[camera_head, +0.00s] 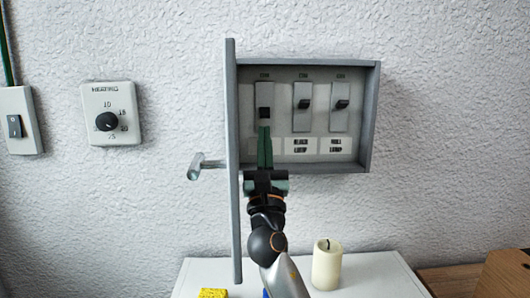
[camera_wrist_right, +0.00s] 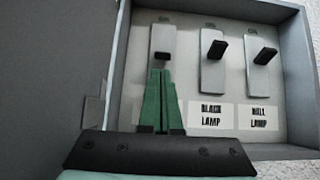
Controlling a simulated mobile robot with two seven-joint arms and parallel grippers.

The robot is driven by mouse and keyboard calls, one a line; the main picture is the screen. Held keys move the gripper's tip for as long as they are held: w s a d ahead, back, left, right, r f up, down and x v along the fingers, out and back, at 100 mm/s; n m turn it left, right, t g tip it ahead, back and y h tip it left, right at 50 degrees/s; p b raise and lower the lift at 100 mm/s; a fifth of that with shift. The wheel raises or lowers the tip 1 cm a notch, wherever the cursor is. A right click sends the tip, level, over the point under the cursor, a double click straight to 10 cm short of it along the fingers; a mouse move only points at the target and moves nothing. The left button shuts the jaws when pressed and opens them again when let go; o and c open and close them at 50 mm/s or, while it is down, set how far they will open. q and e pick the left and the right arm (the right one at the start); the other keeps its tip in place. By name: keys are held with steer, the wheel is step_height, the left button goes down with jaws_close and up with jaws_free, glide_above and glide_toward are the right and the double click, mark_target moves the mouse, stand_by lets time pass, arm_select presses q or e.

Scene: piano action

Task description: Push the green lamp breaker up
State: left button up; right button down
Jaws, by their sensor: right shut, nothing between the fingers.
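The breaker box has three breakers in a row. The leftmost breaker (camera_head: 264,93) shows its dark lever lower on its plate than the other two; it also shows in the right wrist view (camera_wrist_right: 163,42). Its label is hidden behind my gripper, so I cannot read whether it is the green lamp breaker. My right gripper (camera_head: 264,129) is shut and empty, its green fingers pointing up just under that lever. In the right wrist view the fingertips (camera_wrist_right: 160,72) are close below the lever; I cannot tell whether they touch. My left gripper is not in view.
The middle breaker (camera_wrist_right: 214,60) is labelled BLACK LAMP; the right one (camera_wrist_right: 262,65) has a partly legible lamp label. The open box door (camera_head: 233,200) stands left of my right arm. A candle (camera_head: 327,265) stands on a white surface below. A heating dial (camera_head: 107,121) is on the wall.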

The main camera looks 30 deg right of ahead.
steer(key=shift+w+d+r, duration=0.3)
steer(key=shift+w+r, duration=0.15)
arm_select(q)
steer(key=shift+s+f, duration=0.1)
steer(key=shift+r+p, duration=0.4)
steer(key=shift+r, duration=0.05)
arm_select(e)
steer(key=shift+s+a+r, duration=0.1)
steer(key=shift+s+r, duration=0.05)
